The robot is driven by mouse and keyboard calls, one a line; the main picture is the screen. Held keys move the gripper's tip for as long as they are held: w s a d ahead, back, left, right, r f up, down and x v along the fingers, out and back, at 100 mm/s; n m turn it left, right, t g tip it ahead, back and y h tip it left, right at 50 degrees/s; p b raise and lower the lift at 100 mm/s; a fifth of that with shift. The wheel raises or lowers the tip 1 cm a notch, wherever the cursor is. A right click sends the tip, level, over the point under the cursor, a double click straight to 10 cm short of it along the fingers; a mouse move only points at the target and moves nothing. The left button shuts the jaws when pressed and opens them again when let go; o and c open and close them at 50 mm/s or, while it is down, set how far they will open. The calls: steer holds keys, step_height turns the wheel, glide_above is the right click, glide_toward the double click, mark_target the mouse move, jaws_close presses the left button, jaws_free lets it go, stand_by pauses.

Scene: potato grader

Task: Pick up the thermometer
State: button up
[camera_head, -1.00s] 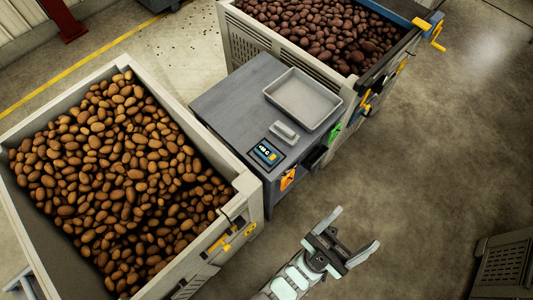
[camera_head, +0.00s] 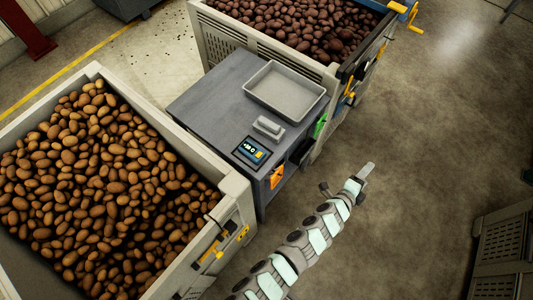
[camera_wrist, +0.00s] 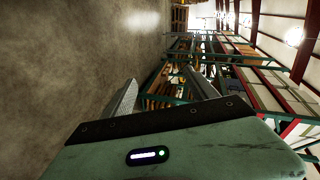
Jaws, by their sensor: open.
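No item is clearly recognisable as the thermometer. A device with a lit blue display (camera_head: 252,152) lies at the near corner of the grey bench top; I cannot tell if it is a thermometer or a scale readout. An orange item (camera_head: 277,177) and a green item (camera_head: 321,125) are on the bench's side, too small to identify. My gripper (camera_head: 366,171) is over the floor, right of the bench, apart from it and empty. In the wrist view its two fingers (camera_wrist: 162,88) stand apart, with floor and racks beyond.
The grey bench (camera_head: 203,98) also carries an empty tray (camera_head: 316,96) and a small grey block (camera_head: 268,127). Potato crates stand left (camera_head: 236,190) and behind (camera_head: 221,47). Another crate (camera_head: 500,250) is at the lower right. The floor between is clear.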

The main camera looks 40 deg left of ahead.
steer(key=a+f+m+g+y+b, duration=0.2)
steer(key=a+f+g+y, duration=0.15)
steer(key=a+f, duration=0.45)
steer(key=g+y+b, duration=0.4)
steer(key=g+y, duration=0.6)
steer(key=g, duration=0.2)
glide_toward(252, 150)
steer(key=shift+n, duration=0.3)
steer(key=b+x, duration=0.2)
steer(key=x, duration=0.2)
steer(key=shift+a+f+b, duration=0.1)
steer(key=shift+a+b, duration=0.15)
steer(key=shift+b, duration=0.05)
steer(key=shift+a+f+t+b, duration=0.2)
steer(key=shift+a+t+b, duration=0.1)
steer(key=shift+a, duration=0.2)
steer(key=b+x, duration=0.4)
steer(key=shift+s+a+f, duration=0.2)
steer(key=shift+f, duration=0.2)
steer(key=shift+r, duration=0.1)
steer(key=c, duration=1.3)
